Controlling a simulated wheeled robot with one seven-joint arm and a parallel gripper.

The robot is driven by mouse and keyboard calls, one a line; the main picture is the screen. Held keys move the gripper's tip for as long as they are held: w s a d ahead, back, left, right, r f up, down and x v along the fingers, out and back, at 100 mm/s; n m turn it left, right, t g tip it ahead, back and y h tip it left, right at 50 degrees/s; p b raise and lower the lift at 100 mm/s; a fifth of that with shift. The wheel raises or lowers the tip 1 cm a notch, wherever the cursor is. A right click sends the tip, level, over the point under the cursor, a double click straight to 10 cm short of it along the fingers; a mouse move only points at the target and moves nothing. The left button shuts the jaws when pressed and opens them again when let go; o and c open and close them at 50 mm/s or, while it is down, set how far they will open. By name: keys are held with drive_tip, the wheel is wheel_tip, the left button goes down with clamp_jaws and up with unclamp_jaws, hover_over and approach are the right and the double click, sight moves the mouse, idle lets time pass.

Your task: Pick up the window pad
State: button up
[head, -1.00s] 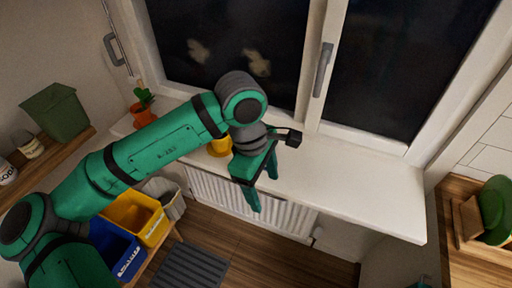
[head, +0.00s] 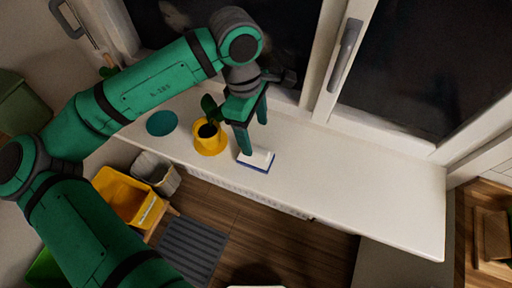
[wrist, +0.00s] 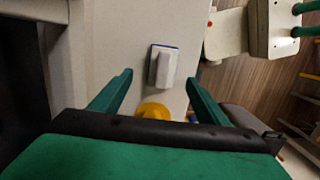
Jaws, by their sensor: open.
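The window pad (head: 257,160) is a small white block with a blue underside. It lies on the white windowsill (head: 350,190), near its front edge. It also shows in the wrist view (wrist: 162,66), beyond and between the two fingers, with its raised white grip on top. My gripper (head: 254,136) is open and empty above the sill, fingers pointing down. One finger overlaps the pad's back left in the head view; I cannot tell whether it touches. In the wrist view my gripper (wrist: 158,78) has its fingers spread wider than the pad.
A yellow pot (head: 209,140) with a dark plant stands just left of the pad. A teal disc (head: 161,123) lies further left on the sill. The window frame (head: 335,75) rises behind. The sill is clear to the right. Yellow and grey bins stand on the left below.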

sight(255, 149)
drive_tip(key=shift+s+d+f, duration=0.1)
drive_tip(key=shift+s+f, duration=0.05)
drive_tip(key=shift+f, duration=1.3)
drive_tip(key=shift+s+f, duration=0.2)
drive_tip(key=shift+f, duration=1.25)
drive_tip(key=shift+s+d+f, duration=0.1)
drive_tip(key=shift+s+f, duration=0.05)
drive_tip(key=shift+f, duration=1.3)
drive_tip(key=c, duration=1.2)
